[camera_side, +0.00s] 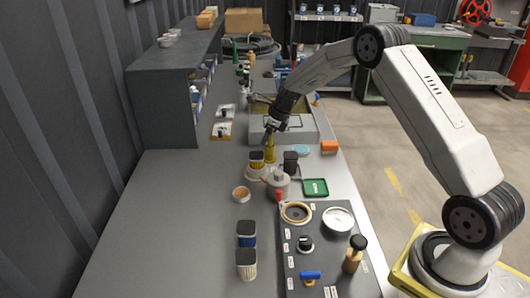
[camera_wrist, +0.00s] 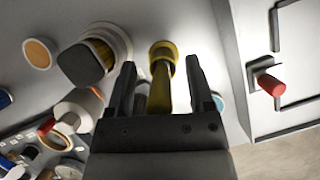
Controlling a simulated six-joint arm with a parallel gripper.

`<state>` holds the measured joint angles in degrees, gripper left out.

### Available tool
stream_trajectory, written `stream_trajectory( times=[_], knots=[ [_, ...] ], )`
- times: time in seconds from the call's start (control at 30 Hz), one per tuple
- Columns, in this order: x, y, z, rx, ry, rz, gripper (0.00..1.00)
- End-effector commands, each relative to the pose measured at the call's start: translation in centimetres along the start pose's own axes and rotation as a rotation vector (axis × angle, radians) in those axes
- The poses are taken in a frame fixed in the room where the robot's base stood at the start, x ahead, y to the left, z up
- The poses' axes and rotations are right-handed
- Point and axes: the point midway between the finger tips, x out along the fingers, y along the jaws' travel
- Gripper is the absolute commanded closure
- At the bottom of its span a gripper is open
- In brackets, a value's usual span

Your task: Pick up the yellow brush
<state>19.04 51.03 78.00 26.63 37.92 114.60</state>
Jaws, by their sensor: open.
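The yellow brush (camera_side: 270,152) stands upright on the grey bench in the side view, just below my gripper (camera_side: 274,128). In the wrist view the yellow brush (camera_wrist: 161,80) lies between my two open fingers (camera_wrist: 161,82), with its round yellow end showing past the fingertips. The fingers appear apart from it on both sides. Whether they are lowered far enough around it is hard to tell in the side view.
A dark-topped container (camera_side: 256,158) stands close left of the brush, and a black one (camera_side: 290,161) close right. A grey box (camera_side: 300,128) lies behind. The bench's left front (camera_side: 160,220) is clear.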

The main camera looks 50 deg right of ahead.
Motion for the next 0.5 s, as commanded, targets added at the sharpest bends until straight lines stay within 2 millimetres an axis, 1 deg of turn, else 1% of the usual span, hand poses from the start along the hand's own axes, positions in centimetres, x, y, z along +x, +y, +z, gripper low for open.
stream_trajectory(
  times=[0.17, 0.2, 0.27, 0.3, 0.37, 0.4, 0.5],
  knots=[
    [-0.02, 0.00, -0.02, 0.000, 0.000, 0.000, 0.32],
    [-0.02, 0.00, -0.02, 0.000, 0.000, 0.000, 0.36],
    [-0.02, 0.00, -0.02, 0.000, 0.000, 0.000, 0.55],
    [-0.02, 0.00, -0.02, 0.000, 0.000, 0.000, 0.67],
    [-0.02, 0.00, -0.02, 0.000, 0.000, 0.000, 0.86],
    [-0.02, 0.00, -0.02, 0.000, 0.000, 0.000, 0.99],
    [-0.02, 0.00, -0.02, 0.000, 0.000, 0.000, 1.00]
  ],
)
